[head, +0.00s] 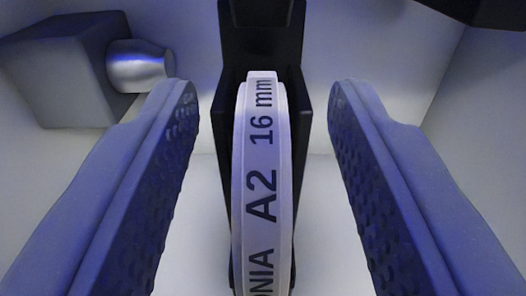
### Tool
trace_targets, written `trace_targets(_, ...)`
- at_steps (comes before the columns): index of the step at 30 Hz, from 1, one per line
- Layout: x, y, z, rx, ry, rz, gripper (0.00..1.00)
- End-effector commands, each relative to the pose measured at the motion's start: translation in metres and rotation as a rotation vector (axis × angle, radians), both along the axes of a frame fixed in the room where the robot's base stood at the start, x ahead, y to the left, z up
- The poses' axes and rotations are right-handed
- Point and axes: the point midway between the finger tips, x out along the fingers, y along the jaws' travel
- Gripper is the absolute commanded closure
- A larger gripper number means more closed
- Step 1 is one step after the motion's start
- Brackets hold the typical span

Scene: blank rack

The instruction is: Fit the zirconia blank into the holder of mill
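The zirconia blank (262,190) is a white disc seen edge-on in the head view, upright, with "A2 16 mm" and part of a longer word on its rim. It sits in the black holder (262,45), whose arms show on both sides of it. My gripper (263,95) is open, with one blue-grey textured finger to the left of the blank and one to the right. Clear gaps separate both fingers from the blank. The lower end of the blank runs out of the picture, so how deep it is seated cannot be seen.
A grey block (65,70) with a round silver metal part (140,66) stands at the upper left, close to my left finger's tip. A dark part (485,10) shows at the top right corner. Pale walls and floor surround the holder.

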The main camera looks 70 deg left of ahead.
Motion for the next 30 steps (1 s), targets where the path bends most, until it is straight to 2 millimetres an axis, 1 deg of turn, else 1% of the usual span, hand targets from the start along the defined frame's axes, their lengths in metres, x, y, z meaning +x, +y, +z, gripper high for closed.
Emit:
trace_targets(3, 0.000, 0.000, 0.000, 0.000, 0.000, 0.000, 0.60)
trace_targets(4, 0.000, 0.000, 0.000, 0.000, 0.000, 0.000, 0.63)
trace_targets(5, 0.000, 0.000, 0.000, 0.000, 0.000, 0.000, 0.71)
trace_targets(6, 0.000, 0.000, 0.000, 0.000, 0.000, 0.000, 0.82)
trace_targets(8, 0.000, 0.000, 0.000, 0.000, 0.000, 0.000, 0.99)
trace_targets(22, 0.000, -0.003, 0.003, 0.001, -0.001, -0.001, 1.00)
trace_targets(28, -0.004, -0.013, 0.013, 0.000, -0.003, -0.001, 1.00)
trace_targets(30, -0.006, -0.020, 0.018, 0.000, -0.003, -0.002, 1.00)
